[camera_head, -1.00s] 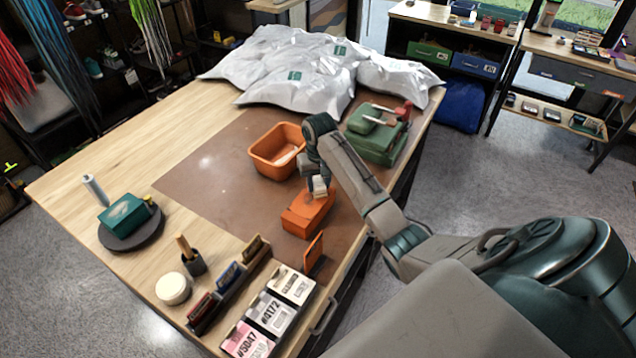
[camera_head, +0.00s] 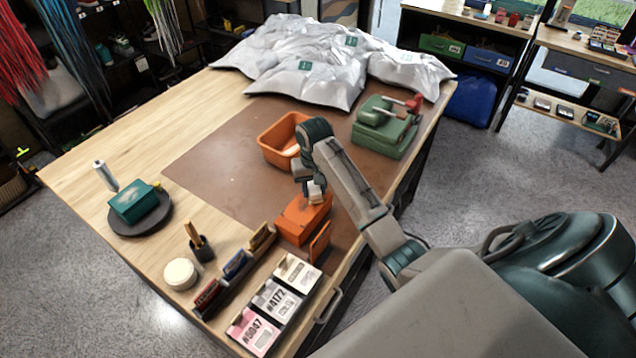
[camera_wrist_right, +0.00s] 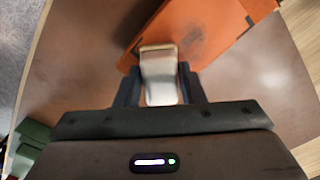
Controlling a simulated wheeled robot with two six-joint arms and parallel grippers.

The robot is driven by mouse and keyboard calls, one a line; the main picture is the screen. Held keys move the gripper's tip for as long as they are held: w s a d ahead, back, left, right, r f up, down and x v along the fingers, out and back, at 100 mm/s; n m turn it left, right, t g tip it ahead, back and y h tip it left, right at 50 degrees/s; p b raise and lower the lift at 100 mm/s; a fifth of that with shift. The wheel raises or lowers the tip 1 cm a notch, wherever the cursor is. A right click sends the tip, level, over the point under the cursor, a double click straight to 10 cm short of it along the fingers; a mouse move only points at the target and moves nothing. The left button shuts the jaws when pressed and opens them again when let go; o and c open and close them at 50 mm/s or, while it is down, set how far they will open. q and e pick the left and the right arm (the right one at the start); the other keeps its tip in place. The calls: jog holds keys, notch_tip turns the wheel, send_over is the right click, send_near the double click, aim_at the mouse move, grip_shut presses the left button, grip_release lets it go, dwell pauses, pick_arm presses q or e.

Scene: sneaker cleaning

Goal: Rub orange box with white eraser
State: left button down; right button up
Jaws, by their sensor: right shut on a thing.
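The orange box (camera_head: 297,223) lies on the brown mat near the table's right edge. In the right wrist view the orange box (camera_wrist_right: 195,30) fills the top, with a dark smudge on its face. My right gripper (camera_head: 314,190) is over the box's far end. In the wrist view the gripper (camera_wrist_right: 160,88) is shut on the white eraser (camera_wrist_right: 160,72), which sticks out past the fingers and overlaps the box's edge. I cannot tell whether the eraser touches the box. My left gripper is not in view.
Tag cards (camera_head: 272,300) and a brush rack (camera_head: 235,268) are at the front. The mat's left part is clear.

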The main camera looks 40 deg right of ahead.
jog(key=shift+w+d, duration=1.4)
jog(key=shift+d, duration=1.95)
jog(key=shift+s+a+r, duration=0.1)
jog(key=shift+s+a, duration=0.35)
jog(key=shift+a, duration=0.7)
jog(key=shift+s+a+f, duration=0.1)
jog(key=shift+s+a, duration=0.35)
jog(key=shift+a, duration=0.65)
jog(key=shift+s+a+r, duration=0.1)
jog(key=shift+s+a, duration=0.35)
jog(key=shift+a, duration=0.7)
jog(key=shift+w+d+r, duration=0.1)
jog(key=shift+r, duration=1.4)
